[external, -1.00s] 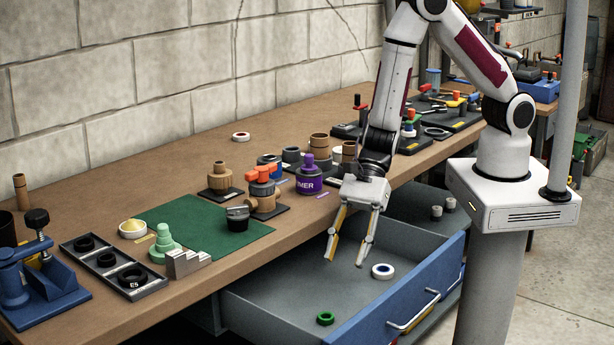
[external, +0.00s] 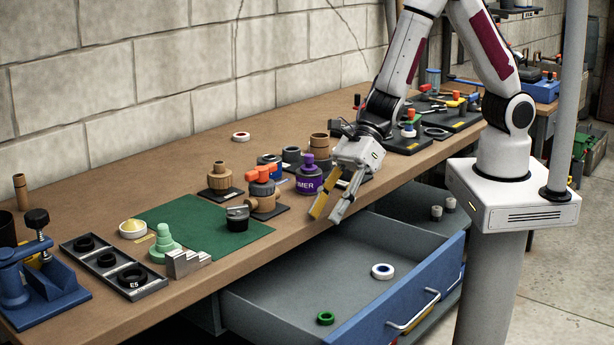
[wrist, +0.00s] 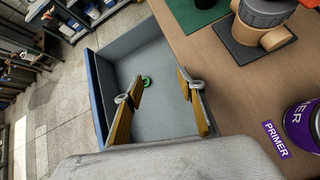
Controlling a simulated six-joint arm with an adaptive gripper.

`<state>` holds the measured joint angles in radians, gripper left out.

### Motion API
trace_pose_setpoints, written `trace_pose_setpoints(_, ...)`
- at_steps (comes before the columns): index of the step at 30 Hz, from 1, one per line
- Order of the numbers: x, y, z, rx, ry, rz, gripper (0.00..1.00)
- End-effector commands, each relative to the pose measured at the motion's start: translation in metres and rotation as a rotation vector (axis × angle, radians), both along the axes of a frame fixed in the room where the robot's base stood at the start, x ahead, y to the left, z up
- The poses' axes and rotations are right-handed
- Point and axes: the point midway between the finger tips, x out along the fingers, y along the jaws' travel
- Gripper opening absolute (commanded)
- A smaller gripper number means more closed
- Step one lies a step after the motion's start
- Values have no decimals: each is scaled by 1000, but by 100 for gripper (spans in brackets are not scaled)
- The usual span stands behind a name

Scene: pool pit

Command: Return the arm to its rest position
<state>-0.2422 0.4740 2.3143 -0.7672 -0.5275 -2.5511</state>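My gripper (external: 328,212) is above the bench's front edge in the external view, tilted with its fingers pointing down and left. In the wrist view my gripper (wrist: 158,88) has its two yellow-sided fingers spread apart with nothing between them. The open blue-fronted drawer (external: 300,285) lies below and in front of the gripper. The drawer also shows in the wrist view (wrist: 160,115), beyond the fingers.
A purple primer can (external: 309,182) stands close behind the gripper. A valve with orange handles (external: 262,190) stands left of it. A green ring (external: 325,318) and a white ring (external: 382,271) lie in the drawer. A green mat (external: 190,220) lies on the bench.

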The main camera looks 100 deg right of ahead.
Motion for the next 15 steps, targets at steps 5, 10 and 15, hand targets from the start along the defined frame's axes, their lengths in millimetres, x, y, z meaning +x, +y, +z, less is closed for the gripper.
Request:
trace_pose_setpoints(5,8,-29,29,64,64,-215,39)
trace_pose_setpoints(10,8,-59,54,140,133,-437,39)
trace_pose_setpoints(15,4,-90,80,239,197,-671,39)
